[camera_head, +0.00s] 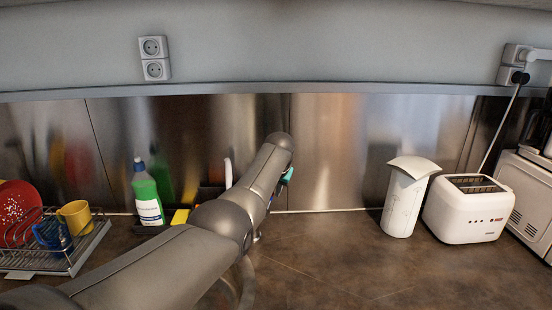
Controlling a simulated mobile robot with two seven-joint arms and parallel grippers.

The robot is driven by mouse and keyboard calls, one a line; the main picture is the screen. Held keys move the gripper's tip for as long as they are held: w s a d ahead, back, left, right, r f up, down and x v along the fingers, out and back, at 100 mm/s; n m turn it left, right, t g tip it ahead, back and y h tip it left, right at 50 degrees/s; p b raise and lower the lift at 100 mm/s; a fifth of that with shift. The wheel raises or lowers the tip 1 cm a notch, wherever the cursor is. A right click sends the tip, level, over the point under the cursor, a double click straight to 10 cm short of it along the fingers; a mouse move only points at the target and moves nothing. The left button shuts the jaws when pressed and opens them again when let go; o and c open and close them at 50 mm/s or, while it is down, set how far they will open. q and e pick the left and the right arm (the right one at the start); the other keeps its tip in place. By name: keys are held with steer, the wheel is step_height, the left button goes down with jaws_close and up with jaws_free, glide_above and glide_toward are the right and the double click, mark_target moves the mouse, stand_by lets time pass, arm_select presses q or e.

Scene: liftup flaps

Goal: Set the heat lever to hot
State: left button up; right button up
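My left arm (150,262) comes in from the lower left, bends at a joint in the middle of the view and rises toward the steel backsplash. Its gripper does not show; it is hidden or out of view. No heat lever can be made out. A small shiny metal piece (258,237) shows just right of the arm's bend, and a curved edge lies below it; I cannot tell what they belong to. My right gripper is not in view.
A dish rack (75,258) with a red plate and mugs stands at left, a green bottle (147,192) right of it. A white canister (403,203) and white toaster (467,212) stand at right. A small teal item (287,176) shows beside my arm. The counter's front right is clear.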

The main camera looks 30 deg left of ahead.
arm_select(q)
steer(key=p+v, duration=0.2)
steer(key=v, duration=1)
steer(key=shift+p, duration=0.3)
